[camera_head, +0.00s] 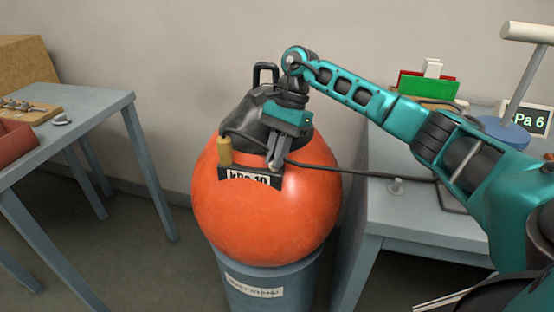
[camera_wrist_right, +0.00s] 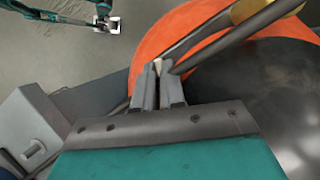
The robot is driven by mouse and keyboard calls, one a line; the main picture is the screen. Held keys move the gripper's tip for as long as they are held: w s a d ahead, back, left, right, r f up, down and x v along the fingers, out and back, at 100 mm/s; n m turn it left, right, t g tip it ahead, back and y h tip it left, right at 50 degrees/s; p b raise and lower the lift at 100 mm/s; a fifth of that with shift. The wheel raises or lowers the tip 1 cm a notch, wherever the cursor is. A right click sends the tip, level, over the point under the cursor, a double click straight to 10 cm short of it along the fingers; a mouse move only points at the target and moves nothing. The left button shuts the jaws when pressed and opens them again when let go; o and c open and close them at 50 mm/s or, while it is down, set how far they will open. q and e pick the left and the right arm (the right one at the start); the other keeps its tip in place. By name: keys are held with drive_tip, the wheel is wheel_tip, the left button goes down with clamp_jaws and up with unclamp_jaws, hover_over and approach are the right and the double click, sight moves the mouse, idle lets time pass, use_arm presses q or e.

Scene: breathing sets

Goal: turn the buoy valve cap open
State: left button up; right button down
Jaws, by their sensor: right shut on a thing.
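The orange buoy (camera_head: 268,215) sits on a blue-grey cylindrical stand, with a black top piece and handle above it. A brass cylinder (camera_head: 224,151) is at the left of its top, by a black label. My right gripper (camera_head: 276,163) reaches in from the right and points down at the buoy's upper front. In the wrist view its fingers (camera_wrist_right: 158,75) are close together, with a pale sliver between the tips. It is shut on what seems to be the small valve cap, mostly hidden by the fingers.
A dark hose (camera_head: 370,172) crosses from the buoy to the right. The right table (camera_head: 400,222) carries a small metal knob (camera_head: 396,187) and a display (camera_head: 526,119). The left table (camera_head: 95,110) holds a wooden rack and a red box. Bare floor lies between left table and stand.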

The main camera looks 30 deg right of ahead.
drive_tip(key=shift+w+n+g, duration=0.1)
drive_tip(key=shift+n+g, duration=0.2)
drive_tip(key=shift+n, duration=0.4)
drive_tip(key=shift+n+b, duration=0.3)
drive_tip(key=shift+b, duration=0.1)
use_arm(q)
drive_tip(key=shift+w+f, duration=0.2)
drive_tip(key=shift+f, duration=0.2)
use_arm(e)
drive_tip(key=shift+n+g+h, duration=0.3)
drive_tip(key=shift+n, duration=0.3)
use_arm(q)
drive_tip(key=shift+s+f, duration=0.2)
use_arm(e)
drive_tip(key=shift+r, duration=0.1)
use_arm(q)
drive_tip(key=shift+d, duration=0.1)
use_arm(e)
drive_tip(key=c, duration=1.5)
unclamp_jaws()
use_arm(q)
drive_tip(key=shift+s+a+r+p, duration=0.3)
drive_tip(key=shift+a+r+p, duration=0.45)
drive_tip(key=shift+p, duration=0.75)
use_arm(e)
drive_tip(key=v, duration=1.2)
drive_tip(key=shift+w+r, duration=0.2)
drive_tip(key=shift+r, duration=0.15)
